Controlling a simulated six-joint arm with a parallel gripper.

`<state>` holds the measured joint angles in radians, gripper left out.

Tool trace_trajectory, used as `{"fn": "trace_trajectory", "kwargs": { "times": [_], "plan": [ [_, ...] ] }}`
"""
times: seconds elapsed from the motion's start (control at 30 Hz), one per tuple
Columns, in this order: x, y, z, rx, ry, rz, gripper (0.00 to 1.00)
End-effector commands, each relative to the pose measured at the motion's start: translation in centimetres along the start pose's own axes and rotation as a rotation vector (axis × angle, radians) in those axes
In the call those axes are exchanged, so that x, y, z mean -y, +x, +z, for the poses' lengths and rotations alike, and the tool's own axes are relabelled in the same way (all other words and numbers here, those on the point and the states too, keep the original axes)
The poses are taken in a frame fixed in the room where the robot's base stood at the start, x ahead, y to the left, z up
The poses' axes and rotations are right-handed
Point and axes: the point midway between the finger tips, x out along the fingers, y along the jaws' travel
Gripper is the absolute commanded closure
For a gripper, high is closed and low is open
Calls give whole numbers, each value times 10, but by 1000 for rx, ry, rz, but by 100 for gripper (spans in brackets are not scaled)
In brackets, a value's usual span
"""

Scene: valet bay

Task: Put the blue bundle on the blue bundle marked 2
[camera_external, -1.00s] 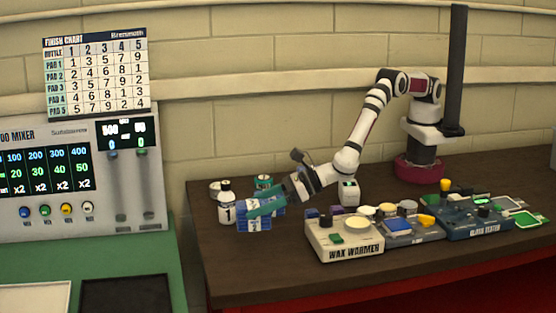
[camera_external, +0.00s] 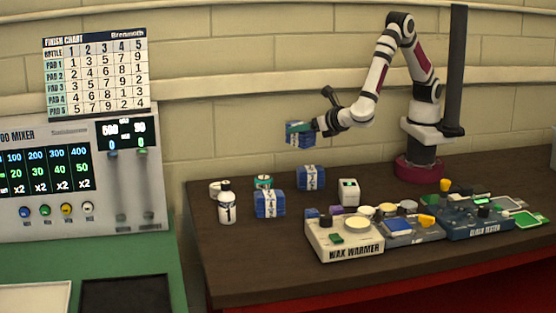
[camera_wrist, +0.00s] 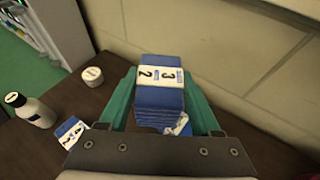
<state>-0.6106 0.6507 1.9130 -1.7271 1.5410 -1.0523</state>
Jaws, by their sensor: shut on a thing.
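My gripper (camera_external: 300,129) has teal fingers and is shut on a blue bundle (camera_wrist: 158,98), holding it in the air above the back of the table. The held bundle has a white band that shows 2 and 3 in the wrist view. In the external view, two other blue bundles with white bands stand on the table: a front one (camera_external: 269,206) and a back one (camera_external: 310,179) to its right. Both are below the held bundle and apart from it. Their band marks are too small to read surely. In the wrist view, the held bundle partly hides one below it.
A small white device (camera_external: 348,192) stands right of the back bundle. The wax warmer (camera_external: 343,240) is at front right. The front left tabletop is clear.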

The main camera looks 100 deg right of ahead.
Motion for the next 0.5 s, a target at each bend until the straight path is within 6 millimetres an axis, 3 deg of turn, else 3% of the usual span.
{"fn": "trace_trajectory", "kwargs": {
  "times": [0.1, 0.17, 0.5],
  "plan": [
    [36, 2, 10, 0, 34, -81, 98],
    [46, 3, 11, 0, 43, -104, 98],
    [52, 30, -54, 1, 42, -120, 98]
  ]
}}
